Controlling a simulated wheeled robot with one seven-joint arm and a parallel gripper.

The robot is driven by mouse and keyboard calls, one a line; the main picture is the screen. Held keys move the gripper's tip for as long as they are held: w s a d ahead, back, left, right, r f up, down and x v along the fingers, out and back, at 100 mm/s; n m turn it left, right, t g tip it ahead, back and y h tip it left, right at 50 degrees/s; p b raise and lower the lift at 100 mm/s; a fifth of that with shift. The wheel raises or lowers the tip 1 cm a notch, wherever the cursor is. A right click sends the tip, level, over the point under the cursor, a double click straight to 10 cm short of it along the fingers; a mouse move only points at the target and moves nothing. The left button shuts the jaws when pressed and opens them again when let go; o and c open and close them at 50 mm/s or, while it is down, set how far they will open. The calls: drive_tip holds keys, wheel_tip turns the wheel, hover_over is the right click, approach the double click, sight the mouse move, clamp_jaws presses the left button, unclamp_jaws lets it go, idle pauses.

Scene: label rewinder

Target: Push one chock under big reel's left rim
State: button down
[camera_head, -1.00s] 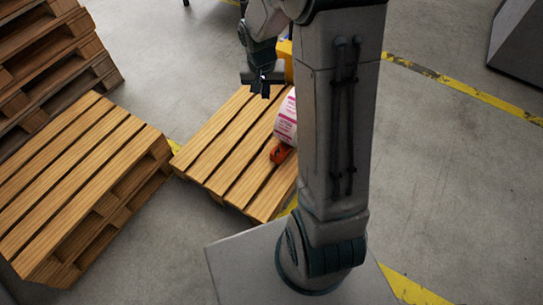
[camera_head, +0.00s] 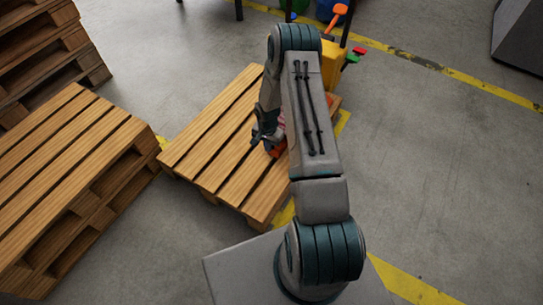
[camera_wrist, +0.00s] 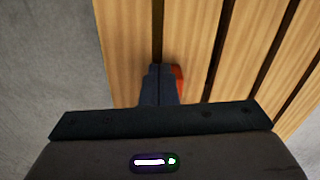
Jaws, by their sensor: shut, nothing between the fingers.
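The big reel (camera_head: 281,122), white with pink print, stands on the small pallet in the head view. My arm hides all but a sliver of it. An orange chock (camera_head: 277,151) lies on the pallet boards at the reel's near left side. Whether it touches the rim is hidden. My gripper (camera_head: 263,141) points down just left of the chock, low over the boards, shut and empty. In the wrist view my closed fingers (camera_wrist: 162,75) cover much of the chock (camera_wrist: 179,78), which shows as an orange-red edge at their right. Contact cannot be told.
The small pallet (camera_head: 203,143) has bare boards left of my gripper. A second pallet (camera_head: 70,180) stands to the left, with a stack of pallets (camera_head: 40,65) behind it. A yellow object with coloured handles (camera_head: 333,72) stands behind my arm. Open floor lies right.

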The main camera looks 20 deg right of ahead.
wheel_tip(320, 180, down, 11)
drive_tip(key=b, duration=0.3)
drive_tip(key=shift+r+b, duration=0.15)
drive_tip(key=shift+b, duration=0.2)
drive_tip(key=shift+w+d+r+b, duration=0.15)
drive_tip(key=shift+w+d+b, duration=0.25)
drive_tip(key=shift+w+d, duration=0.5)
drive_tip(key=shift+w+d+r, duration=0.15)
drive_tip(key=shift+w+d, duration=0.3)
drive_tip(key=shift+d, duration=0.15)
drive_tip(key=shift+w, duration=0.1)
